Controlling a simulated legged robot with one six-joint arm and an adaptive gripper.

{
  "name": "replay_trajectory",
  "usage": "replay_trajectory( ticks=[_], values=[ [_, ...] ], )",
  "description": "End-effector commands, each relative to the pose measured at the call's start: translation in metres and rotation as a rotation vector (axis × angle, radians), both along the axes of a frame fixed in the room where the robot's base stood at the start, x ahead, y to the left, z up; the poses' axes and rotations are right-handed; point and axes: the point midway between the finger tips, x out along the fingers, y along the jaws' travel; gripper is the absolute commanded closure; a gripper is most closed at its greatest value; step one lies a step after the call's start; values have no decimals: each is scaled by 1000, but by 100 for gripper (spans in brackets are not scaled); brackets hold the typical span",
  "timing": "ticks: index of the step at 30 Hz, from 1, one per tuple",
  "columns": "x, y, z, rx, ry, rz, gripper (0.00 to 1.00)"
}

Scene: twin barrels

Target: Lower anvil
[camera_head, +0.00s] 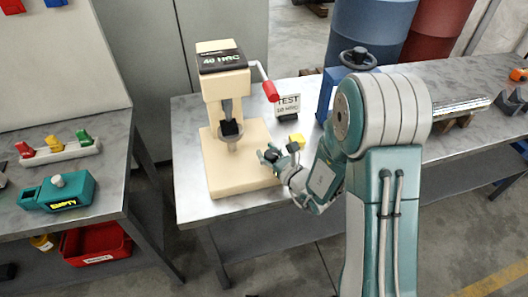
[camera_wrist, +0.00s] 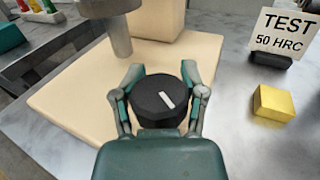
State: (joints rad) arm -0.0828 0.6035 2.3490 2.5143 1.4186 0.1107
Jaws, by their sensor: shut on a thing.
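The cream hardness tester (camera_head: 240,170) stands on the metal bench with "40 HRC" on its head. A dark block (camera_head: 231,128) sits on the grey anvil (camera_head: 229,142), below the tester's plunger. In the wrist view a grey post (camera_wrist: 120,38) rises from the cream base (camera_wrist: 70,100). My gripper (camera_head: 271,156) is at the right side of the base. In the wrist view my gripper (camera_wrist: 162,76) is shut on a black knob (camera_wrist: 160,100), one finger on each side. The knob's white mark slants.
A yellow block (camera_head: 297,140) and a "TEST 50 HRC" sign (camera_head: 288,104) are right of the tester. A red-handled lever (camera_head: 270,91) sticks out from its head. A blue device (camera_head: 326,95) stands behind my arm. A teal "EMPTY" box (camera_head: 62,190) is on the left bench.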

Motion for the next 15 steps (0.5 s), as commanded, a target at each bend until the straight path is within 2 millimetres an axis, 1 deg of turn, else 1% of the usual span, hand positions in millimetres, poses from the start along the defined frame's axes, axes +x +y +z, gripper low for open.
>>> replay_trajectory(
  ticks=[7,15],
  values=[
    [0,-3,-1,0,2,-106,94],
    [0,-4,0,2,2,-145,94]
  ],
)
